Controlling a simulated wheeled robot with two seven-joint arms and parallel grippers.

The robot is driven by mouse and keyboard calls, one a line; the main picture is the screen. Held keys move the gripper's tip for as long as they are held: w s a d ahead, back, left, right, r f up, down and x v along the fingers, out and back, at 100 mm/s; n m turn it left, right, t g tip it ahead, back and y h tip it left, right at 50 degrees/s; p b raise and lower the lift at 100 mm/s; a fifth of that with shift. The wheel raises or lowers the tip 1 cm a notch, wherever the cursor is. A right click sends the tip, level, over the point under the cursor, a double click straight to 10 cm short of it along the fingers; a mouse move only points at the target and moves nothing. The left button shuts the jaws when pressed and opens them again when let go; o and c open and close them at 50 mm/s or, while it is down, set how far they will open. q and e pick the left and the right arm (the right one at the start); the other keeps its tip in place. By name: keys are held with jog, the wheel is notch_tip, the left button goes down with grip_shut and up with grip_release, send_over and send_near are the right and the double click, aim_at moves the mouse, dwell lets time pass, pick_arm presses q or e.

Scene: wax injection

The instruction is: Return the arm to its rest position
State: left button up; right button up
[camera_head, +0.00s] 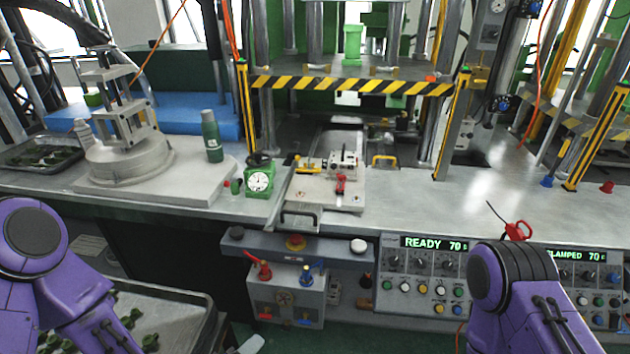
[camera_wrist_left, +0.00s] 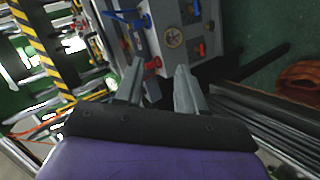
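My left gripper (camera_wrist_left: 160,84) shows in the left wrist view with its two grey fingers apart and nothing between them. Beyond the fingers, the front of the machine appears, with a grey valve box (camera_wrist_left: 178,38) and a red knob (camera_wrist_left: 153,63). In the head view, my purple left arm comes in at the lower left, in front of the bench. My purple right arm is at the lower right, in front of the control panels. Its gripper is outside the picture.
The metal bench (camera_head: 410,208) spans the view, with a press plate (camera_head: 325,189), green dial gauge (camera_head: 260,181), green bottle (camera_head: 211,138) and round fixture (camera_head: 125,160). A tray of green parts (camera_head: 188,296) lies low beside my left arm. The control panel (camera_head: 425,270) reads READY.

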pick_arm(q)
jog(key=s+a+f+m+g+y+b, duration=0.2)
jog(key=s+a+f+g+y, duration=0.5)
jog(key=s+a+f, duration=0.9)
jog(key=shift+s+a+f+m+g+y, duration=0.25)
jog(key=shift+s+f+m+g+y, duration=0.25)
jog(key=shift+s, duration=0.7)
jog(key=shift+f, duration=0.1)
